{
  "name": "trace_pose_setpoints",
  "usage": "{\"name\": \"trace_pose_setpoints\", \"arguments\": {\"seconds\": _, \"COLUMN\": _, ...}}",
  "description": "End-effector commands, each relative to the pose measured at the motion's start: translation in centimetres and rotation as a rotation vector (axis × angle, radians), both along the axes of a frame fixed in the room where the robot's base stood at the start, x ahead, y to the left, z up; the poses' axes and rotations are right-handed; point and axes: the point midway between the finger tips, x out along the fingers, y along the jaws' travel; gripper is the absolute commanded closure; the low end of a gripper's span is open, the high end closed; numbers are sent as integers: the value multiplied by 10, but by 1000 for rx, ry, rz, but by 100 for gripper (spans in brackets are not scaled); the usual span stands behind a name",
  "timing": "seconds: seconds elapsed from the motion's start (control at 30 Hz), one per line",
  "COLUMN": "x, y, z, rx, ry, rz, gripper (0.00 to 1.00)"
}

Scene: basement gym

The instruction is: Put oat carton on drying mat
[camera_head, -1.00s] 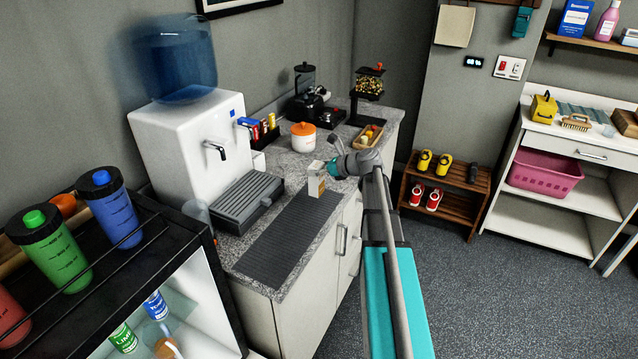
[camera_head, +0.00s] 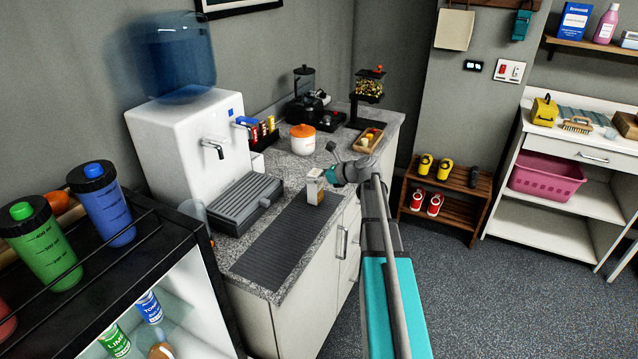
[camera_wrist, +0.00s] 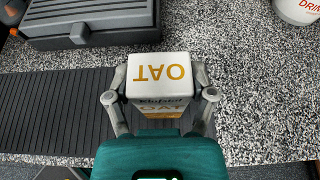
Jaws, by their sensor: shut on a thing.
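The oat carton (camera_head: 315,187) is a small white and tan box marked OAT. In the wrist view the oat carton (camera_wrist: 160,75) stands between the two fingers of my gripper (camera_wrist: 160,97), which are shut on its sides. In the head view my gripper (camera_head: 328,176) reaches the carton from the right. The drying mat (camera_head: 282,243) is a dark ribbed strip along the front of the speckled counter. The carton is at the mat's far end; I cannot tell whether its base touches the mat. The mat also shows in the wrist view (camera_wrist: 60,110), left of and beneath the carton.
A white water dispenser (camera_head: 185,140) with a grey drip tray (camera_head: 240,205) stands left of the mat. The near part of the mat is clear.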

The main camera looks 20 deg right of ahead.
Motion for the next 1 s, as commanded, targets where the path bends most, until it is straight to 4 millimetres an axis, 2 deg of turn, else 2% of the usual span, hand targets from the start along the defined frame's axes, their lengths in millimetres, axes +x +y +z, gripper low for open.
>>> {"name": "trace_pose_setpoints", "arguments": {"seconds": 0.1, "x": 0, "y": 0, "z": -8, "rx": 1, "ry": -1, "rz": 0, "gripper": 89}}
{"name": "trace_pose_setpoints", "arguments": {"seconds": 0.63, "x": 0, "y": 0, "z": -12, "rx": 1, "ry": -1, "rz": 0, "gripper": 89}}
{"name": "trace_pose_setpoints", "arguments": {"seconds": 0.67, "x": 0, "y": 0, "z": -11, "rx": 0, "ry": 0, "rz": 0, "gripper": 26}}
{"name": "trace_pose_setpoints", "arguments": {"seconds": 0.8, "x": 0, "y": 0, "z": -11, "rx": 0, "ry": 0, "rz": 0, "gripper": 0}}
{"name": "trace_pose_setpoints", "arguments": {"seconds": 1.0, "x": 0, "y": 0, "z": -11, "rx": 0, "ry": 0, "rz": 0, "gripper": 0}}
